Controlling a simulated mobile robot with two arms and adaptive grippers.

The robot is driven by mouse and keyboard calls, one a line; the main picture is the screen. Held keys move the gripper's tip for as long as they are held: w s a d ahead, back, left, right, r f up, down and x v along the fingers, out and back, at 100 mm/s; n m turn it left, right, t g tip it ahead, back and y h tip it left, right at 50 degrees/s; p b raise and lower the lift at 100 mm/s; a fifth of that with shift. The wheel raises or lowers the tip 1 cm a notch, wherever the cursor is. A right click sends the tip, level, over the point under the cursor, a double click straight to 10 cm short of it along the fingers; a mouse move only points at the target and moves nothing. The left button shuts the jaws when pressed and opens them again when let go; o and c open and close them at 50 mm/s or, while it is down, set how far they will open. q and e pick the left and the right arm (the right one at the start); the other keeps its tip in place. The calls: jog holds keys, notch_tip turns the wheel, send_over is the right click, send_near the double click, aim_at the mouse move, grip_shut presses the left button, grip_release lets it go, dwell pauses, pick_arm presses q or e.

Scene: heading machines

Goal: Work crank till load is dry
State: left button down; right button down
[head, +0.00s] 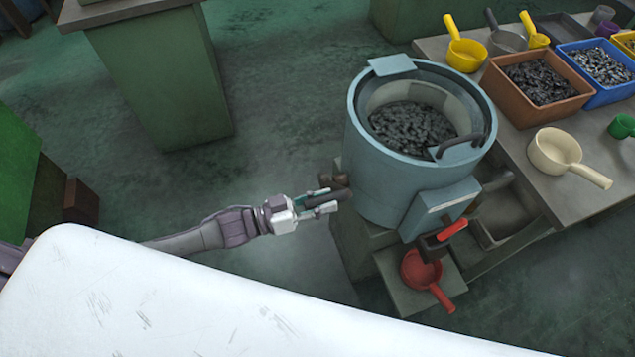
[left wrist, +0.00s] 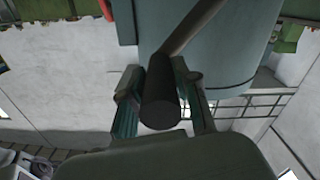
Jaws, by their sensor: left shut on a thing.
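The blue-grey drum machine (head: 385,178) stands right of centre, with a load of dark small metal parts (head: 410,127) in its inner basket. Its crank has a dark cylindrical grip, seen at the left side of the drum and, in the left wrist view, as the crank grip (left wrist: 160,100) on a grey-brown bar. My left gripper (head: 325,201) is shut on this grip, with one finger on each side of it. The end of the grip faces the wrist camera. Whether the load is wet cannot be told. My right gripper is out of view.
A red pan (head: 420,268) sits under the drum's front, below a red lever (head: 452,230). At right, a table holds a brown bin (head: 520,112), a blue bin (head: 600,95) and a cream ladle (head: 556,150). Open floor (head: 290,80) lies left of the drum.

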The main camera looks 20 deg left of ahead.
pick_arm(q)
jog(key=s+d+f+m+b, duration=0.2)
jog(key=s+f+m+b, duration=0.2)
jog(key=f, duration=0.3)
jog(key=shift+d+f+m, duration=0.2)
jog(key=shift+d+m, duration=0.15)
jog(key=shift+m, duration=0.05)
jog(key=shift+f, duration=0.1)
jog(key=c, duration=0.9)
grip_release()
jog(key=shift+o, duration=0.3)
jog(key=shift+a, duration=0.1)
jog(key=v, duration=1.2)
